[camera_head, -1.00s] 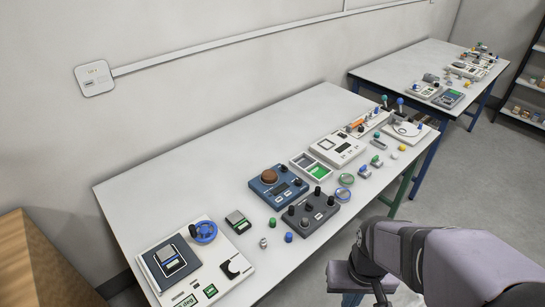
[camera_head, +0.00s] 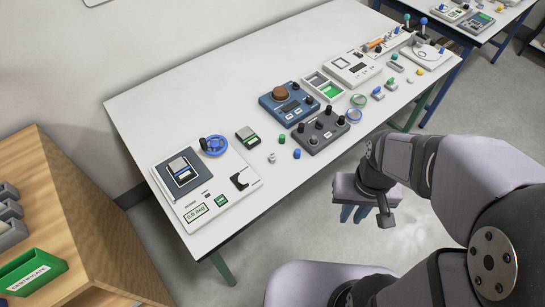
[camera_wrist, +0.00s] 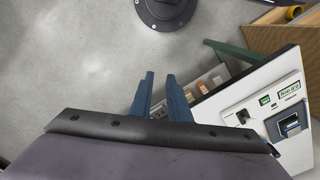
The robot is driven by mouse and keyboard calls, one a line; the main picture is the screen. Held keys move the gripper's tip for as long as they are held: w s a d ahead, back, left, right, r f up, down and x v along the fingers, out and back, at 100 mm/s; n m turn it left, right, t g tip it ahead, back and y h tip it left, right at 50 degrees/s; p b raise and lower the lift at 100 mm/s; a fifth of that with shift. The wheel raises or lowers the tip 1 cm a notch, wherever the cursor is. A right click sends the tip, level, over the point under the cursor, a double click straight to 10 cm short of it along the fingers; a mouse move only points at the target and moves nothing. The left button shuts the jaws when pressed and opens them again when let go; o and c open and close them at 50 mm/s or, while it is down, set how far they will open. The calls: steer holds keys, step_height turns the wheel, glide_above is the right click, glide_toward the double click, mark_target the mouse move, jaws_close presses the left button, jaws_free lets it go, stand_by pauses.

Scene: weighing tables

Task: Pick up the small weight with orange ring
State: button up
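I cannot make out an orange ring on any weight. A small silvery weight-like piece (camera_head: 272,157) stands on the near table (camera_head: 190,95), beside a green piece (camera_head: 281,138) and a blue piece (camera_head: 297,153). Its details are too small to tell. My gripper (camera_head: 352,214) is off the table's front edge, above the floor and apart from these pieces. In the wrist view, its two blue fingers (camera_wrist: 161,74) are apart with bare floor between them, holding nothing.
A scale panel (camera_head: 205,185) lies at the table's near left end. Blue and dark knobbed devices (camera_head: 290,103) stand mid-table. A wooden cabinet (camera_head: 75,215) with a green bin (camera_head: 32,272) is at left. Table space behind the devices is clear. The wrist view shows small orange and pale items (camera_wrist: 203,87) beside the table.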

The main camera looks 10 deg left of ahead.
steer(key=o, duration=0.4)
steer(key=shift+o, duration=0.2)
steer(key=shift+f, duration=0.1)
steer(key=a+f+n+g+h+b, duration=0.1)
steer(key=a+f+n+g+b, duration=0.1)
steer(key=a+f+n+b, duration=0.7)
steer(key=w+a+f+m+t, duration=0.1)
steer(key=w+a, duration=0.2)
steer(key=w, duration=0.1)
steer(key=w+a+f+m+t, duration=0.1)
steer(key=w+a, duration=0.2)
steer(key=w, duration=0.1)
steer(key=w+a+f+t, duration=0.1)
steer(key=w+a+f, duration=0.1)
steer(key=w+a, duration=0.1)
steer(key=shift+w+f+m, duration=0.1)
steer(key=shift+w+m, duration=0.3)
steer(key=shift+w, duration=0.5)
steer(key=w+a+r+m+t, duration=0.3)
steer(key=w+r+m, duration=0.2)
steer(key=w, duration=0.4)
steer(key=shift+w+a+r+m+t+y, duration=0.3)
steer(key=shift+a+r+m+y, duration=0.1)
steer(key=shift+m, duration=0.5)
